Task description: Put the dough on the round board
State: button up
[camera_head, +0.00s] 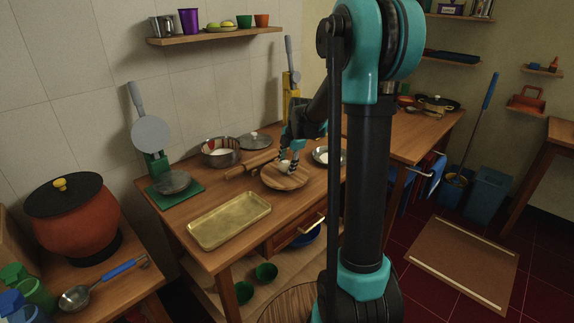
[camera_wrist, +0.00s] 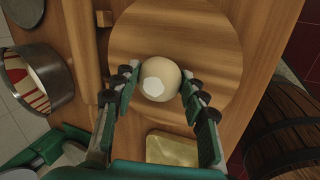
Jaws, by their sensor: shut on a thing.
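The dough (camera_wrist: 158,80) is a pale cream ball with a whitish patch, between my fingers in the wrist view. My gripper (camera_wrist: 158,88) is shut on it, one finger on each side. The round board (camera_wrist: 205,35) is a wooden disc behind the dough in the wrist view. In the head view the round board (camera_head: 287,182) lies on the wooden table, with my gripper (camera_head: 288,165) over it. The dough (camera_head: 284,165) shows there as a small pale spot, partly hidden by the fingers. I cannot tell whether it touches the board.
A rolling pin (camera_head: 251,164) lies just left of the board. A pot (camera_head: 221,152) with a striped cloth stands behind it, and a shallow metal bowl (camera_head: 322,155) is to the right. A brass tray (camera_head: 229,220) lies at the table's front left. A barrel (camera_wrist: 285,130) stands below the table edge.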

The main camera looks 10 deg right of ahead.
jog(key=shift+f, duration=0.35)
jog(key=shift+f, duration=0.1)
jog(key=o, duration=1.1)
jog(key=shift+o, duration=0.2)
jog(key=v, duration=1.1)
jog(key=s+f+m, duration=0.5)
jog(key=s+m, duration=0.2)
jog(key=s, duration=0.2)
jog(key=s+d+f+m+h, duration=0.1)
jog(key=s+f+m, duration=0.4)
jog(key=s+m, duration=0.3)
jog(key=s+d+f+m+t, duration=0.1)
jog(key=s+f+m, duration=0.4)
jog(key=s+m, duration=0.3)
jog(key=s, duration=0.2)
jog(key=shift+s+f+h, duration=0.25)
jog(key=shift+s+h, duration=0.05)
jog(key=shift+d, duration=0.1)
